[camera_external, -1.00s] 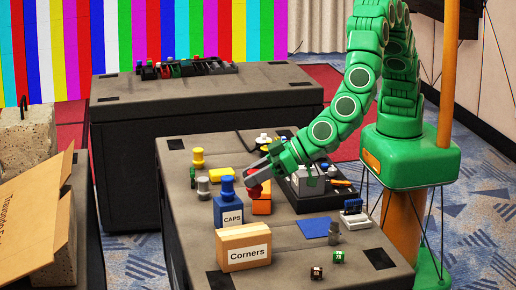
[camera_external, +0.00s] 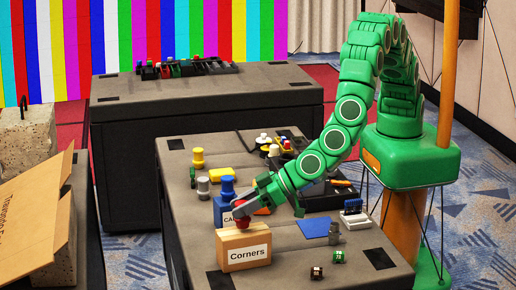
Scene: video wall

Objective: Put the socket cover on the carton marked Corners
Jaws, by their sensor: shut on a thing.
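The tan carton marked Corners (camera_external: 243,258) stands upright near the front left of the near case. My gripper (camera_external: 240,212) is shut on a small round red piece, which I take to be the socket cover (camera_external: 241,222). The red piece is at the carton's top, near its middle. I cannot tell whether it touches the top or hangs just above it. The fingers hide part of the red piece.
The blue CAPS carton (camera_external: 220,211), with a blue piece (camera_external: 228,184) on top, stands close behind, partly hidden by my gripper. Yellow and grey pieces stand farther left. A blue flat sheet (camera_external: 314,228) lies to the right.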

